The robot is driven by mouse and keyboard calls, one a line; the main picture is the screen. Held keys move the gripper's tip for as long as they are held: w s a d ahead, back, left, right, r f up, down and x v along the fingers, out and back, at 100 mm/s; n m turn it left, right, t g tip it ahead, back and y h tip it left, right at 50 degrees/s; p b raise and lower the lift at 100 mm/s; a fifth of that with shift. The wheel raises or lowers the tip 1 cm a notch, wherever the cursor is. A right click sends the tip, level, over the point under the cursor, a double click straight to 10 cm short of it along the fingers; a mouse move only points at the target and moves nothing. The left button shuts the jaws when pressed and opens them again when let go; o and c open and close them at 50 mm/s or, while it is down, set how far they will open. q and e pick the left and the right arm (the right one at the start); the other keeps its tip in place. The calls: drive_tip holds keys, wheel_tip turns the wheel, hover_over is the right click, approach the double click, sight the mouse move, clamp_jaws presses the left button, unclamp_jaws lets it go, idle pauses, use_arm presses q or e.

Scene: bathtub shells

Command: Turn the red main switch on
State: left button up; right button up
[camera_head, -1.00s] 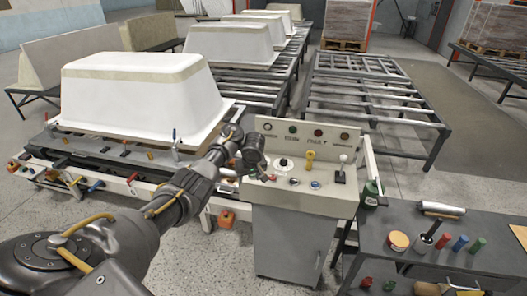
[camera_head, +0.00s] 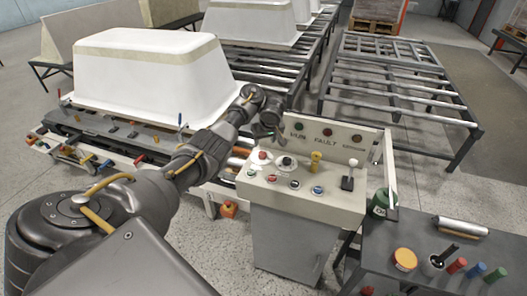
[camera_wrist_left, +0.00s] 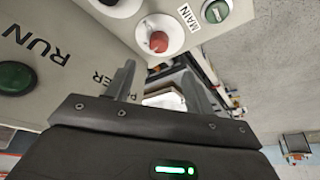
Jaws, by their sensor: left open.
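The red main switch is a red knob (camera_head: 262,156) on a white round base, at the left end of the control console (camera_head: 318,200). In the left wrist view the red knob (camera_wrist_left: 158,42) sits near the top middle, close to a "MAIN" label (camera_wrist_left: 189,17). My left gripper (camera_head: 266,132) is just above and behind the knob, in front of the console's upright panel. In the left wrist view its two fingers (camera_wrist_left: 160,72) are apart with nothing between them. The knob lies beyond the fingertips, apart from them. My right gripper is not in view.
A black knob (camera_head: 287,162), a yellow knob (camera_head: 315,161) and a lever (camera_head: 347,176) stand beside the switch. Several buttons line the console front. The upright panel (camera_head: 335,140) rises behind. A white tub shell (camera_head: 150,75) is left; a dark table (camera_head: 430,250) is right.

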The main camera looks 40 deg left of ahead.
sight(262, 153)
use_arm(q)
drive_tip(key=b+x, duration=0.2)
drive_tip(key=x, duration=0.7)
drive_tip(key=shift+w+d+b, duration=0.15)
drive_tip(key=shift+b, duration=0.25)
drive_tip(key=shift+f, duration=0.45)
drive_tip(key=shift+w+a+f, duration=0.1)
drive_tip(key=shift+w+a, duration=0.05)
drive_tip(key=shift+a, duration=0.1)
drive_tip(key=shift+c, duration=0.2)
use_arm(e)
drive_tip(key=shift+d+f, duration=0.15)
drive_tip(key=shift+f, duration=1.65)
use_arm(q)
drive_tip(key=c, duration=0.9)
drive_tip(key=shift+c, duration=0.2)
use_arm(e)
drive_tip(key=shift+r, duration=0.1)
